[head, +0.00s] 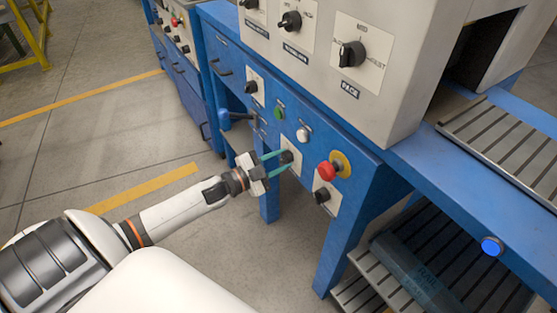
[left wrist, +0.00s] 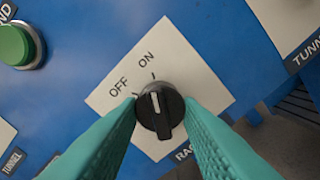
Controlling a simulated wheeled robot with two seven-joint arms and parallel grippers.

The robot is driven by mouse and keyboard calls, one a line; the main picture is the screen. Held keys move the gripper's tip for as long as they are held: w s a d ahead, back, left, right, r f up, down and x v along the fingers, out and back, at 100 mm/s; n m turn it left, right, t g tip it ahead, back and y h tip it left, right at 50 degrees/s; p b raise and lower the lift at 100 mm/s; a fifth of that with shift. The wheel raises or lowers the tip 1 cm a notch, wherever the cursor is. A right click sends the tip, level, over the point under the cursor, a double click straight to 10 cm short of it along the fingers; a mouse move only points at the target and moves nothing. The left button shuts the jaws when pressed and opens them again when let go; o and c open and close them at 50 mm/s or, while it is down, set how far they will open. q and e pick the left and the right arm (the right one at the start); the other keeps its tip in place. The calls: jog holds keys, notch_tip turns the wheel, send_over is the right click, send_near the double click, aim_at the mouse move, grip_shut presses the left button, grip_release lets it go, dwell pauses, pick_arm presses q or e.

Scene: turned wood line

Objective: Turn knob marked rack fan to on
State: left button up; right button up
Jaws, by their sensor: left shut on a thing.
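The rack fan knob (left wrist: 161,112) is black with a white pointer line. It sits on a pale plate (left wrist: 188,62) marked OFF and ON; its name label is partly cut off by a finger. The pointer faces up in the left wrist view, toward the ON mark and away from OFF. My left gripper (left wrist: 163,115) has its green fingers shut on the knob, one on each side. In the head view my left gripper (head: 284,162) reaches the knob (head: 287,156) on the blue front panel. My right gripper is not in view.
A red button on a yellow base (head: 330,170) and another black knob (head: 322,196) are close on the right. Slatted racks (head: 510,145) stand at right.

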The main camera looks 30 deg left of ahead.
pick_arm(q)
jog(key=o, duration=1)
jog(key=shift+s+a, duration=0.1)
jog(key=shift+s, duration=0.2)
jog(key=p+v, duration=0.2)
jog(key=v, duration=0.9)
jog(key=shift+s, duration=0.2)
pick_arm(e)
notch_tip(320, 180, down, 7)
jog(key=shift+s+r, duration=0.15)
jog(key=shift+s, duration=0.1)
